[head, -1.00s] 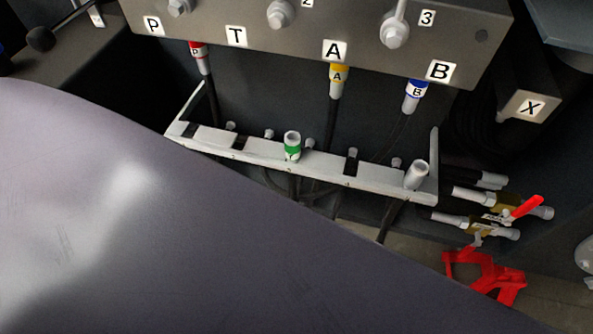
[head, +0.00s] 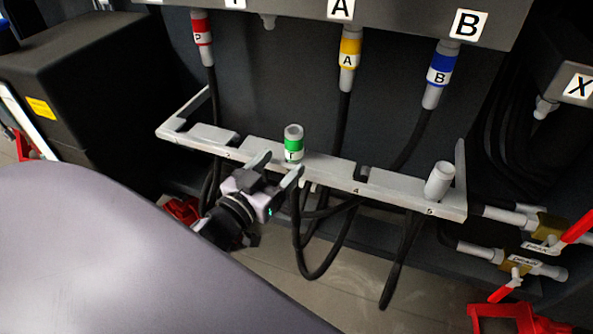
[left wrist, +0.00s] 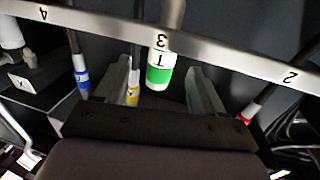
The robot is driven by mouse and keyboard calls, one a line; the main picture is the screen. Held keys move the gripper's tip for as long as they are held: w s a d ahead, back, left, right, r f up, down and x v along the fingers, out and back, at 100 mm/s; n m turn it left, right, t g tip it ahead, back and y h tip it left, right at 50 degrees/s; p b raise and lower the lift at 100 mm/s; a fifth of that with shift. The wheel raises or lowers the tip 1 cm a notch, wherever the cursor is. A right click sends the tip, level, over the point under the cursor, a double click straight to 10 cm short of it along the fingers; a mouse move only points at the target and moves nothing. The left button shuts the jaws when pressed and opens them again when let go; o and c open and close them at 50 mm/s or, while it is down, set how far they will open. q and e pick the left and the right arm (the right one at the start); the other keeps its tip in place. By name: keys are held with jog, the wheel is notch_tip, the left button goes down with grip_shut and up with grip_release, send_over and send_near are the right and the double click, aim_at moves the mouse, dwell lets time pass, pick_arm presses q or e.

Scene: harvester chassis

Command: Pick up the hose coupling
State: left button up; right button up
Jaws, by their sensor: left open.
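The hose coupling with a green band marked T (head: 293,143) stands upright in the pale grey rack (head: 330,172). My left gripper (head: 279,166) is open, at the front of the rack just below and left of this coupling in the head view. In the left wrist view the green-banded coupling (left wrist: 160,72) appears between the two spread fingers (left wrist: 160,90), by the number 3 on the rack. I cannot tell whether a finger touches it. My right gripper is not in view.
Red P (head: 203,35), yellow A (head: 348,58) and blue B (head: 439,70) couplings hang plugged into the panel above. A plain grey coupling (head: 438,181) stands at the rack's right end. Black hoses loop below the rack. Valves with red handles (head: 578,225) are at right.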

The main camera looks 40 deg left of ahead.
aim_at(289, 151)
pick_arm(q)
jog(key=w, duration=0.5)
jog(key=shift+a+r, duration=0.25)
jog(key=shift+r, duration=0.15)
jog(key=shift+w, duration=0.75)
grip_shut()
notch_tip(289, 151, up, 10)
jog(key=p, duration=0.3)
jog(key=shift+r+p, duration=0.1)
jog(key=shift+p, duration=0.3)
jog(key=shift+r+p, duration=0.65)
jog(key=shift+p, duration=0.2)
